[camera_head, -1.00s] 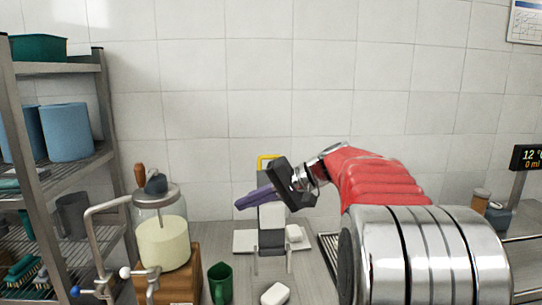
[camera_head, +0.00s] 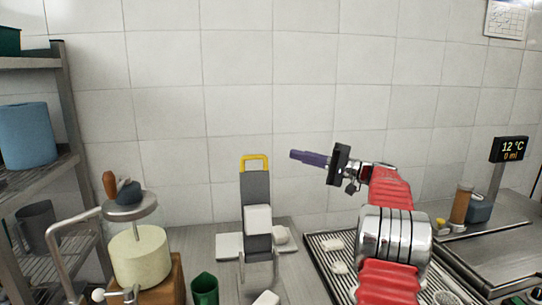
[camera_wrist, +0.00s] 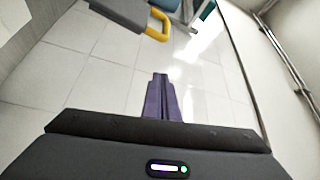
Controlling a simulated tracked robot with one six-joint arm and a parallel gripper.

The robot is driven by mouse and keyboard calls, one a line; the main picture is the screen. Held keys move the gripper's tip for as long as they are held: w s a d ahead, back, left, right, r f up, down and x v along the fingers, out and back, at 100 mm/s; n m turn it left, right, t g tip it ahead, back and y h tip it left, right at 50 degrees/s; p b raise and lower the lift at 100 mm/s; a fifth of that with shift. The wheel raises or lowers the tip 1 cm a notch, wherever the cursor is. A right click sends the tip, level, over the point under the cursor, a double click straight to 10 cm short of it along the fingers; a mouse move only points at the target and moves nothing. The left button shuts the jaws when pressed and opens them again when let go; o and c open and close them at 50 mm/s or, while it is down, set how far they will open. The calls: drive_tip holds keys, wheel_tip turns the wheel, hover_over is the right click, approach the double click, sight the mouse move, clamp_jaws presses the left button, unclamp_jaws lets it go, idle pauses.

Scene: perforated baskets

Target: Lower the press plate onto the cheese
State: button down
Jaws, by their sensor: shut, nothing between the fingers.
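A grey upright press-like device (camera_head: 257,188) with a yellow handle (camera_head: 255,158) on top stands on the counter in the head view. A white block (camera_head: 258,219) shows against its front; I cannot tell whether it is the cheese or part of the press, nor which part is the press plate. My gripper (camera_head: 296,155) has purple fingers, shut and empty, in the air to the right of the yellow handle and apart from it. In the wrist view the fingertips (camera_wrist: 160,78) are together, and the yellow handle (camera_wrist: 158,24) shows above them.
A jar with cream-coloured contents (camera_head: 141,258) and a crank stands on a wooden block at left. A green cup (camera_head: 204,289) and white pieces (camera_head: 266,298) sit at the front. A slotted rack (camera_head: 318,240) lies at right, a shelf (camera_head: 62,110) at far left.

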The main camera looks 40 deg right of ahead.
drive_tip(key=shift+s+d, duration=0.25)
drive_tip(key=w+a, duration=0.5)
drive_tip(key=a, duration=0.2)
drive_tip(key=shift+a+r, duration=0.15)
drive_tip(key=shift+a, duration=0.25)
idle(0.6)
drive_tip(key=shift+s, duration=0.15)
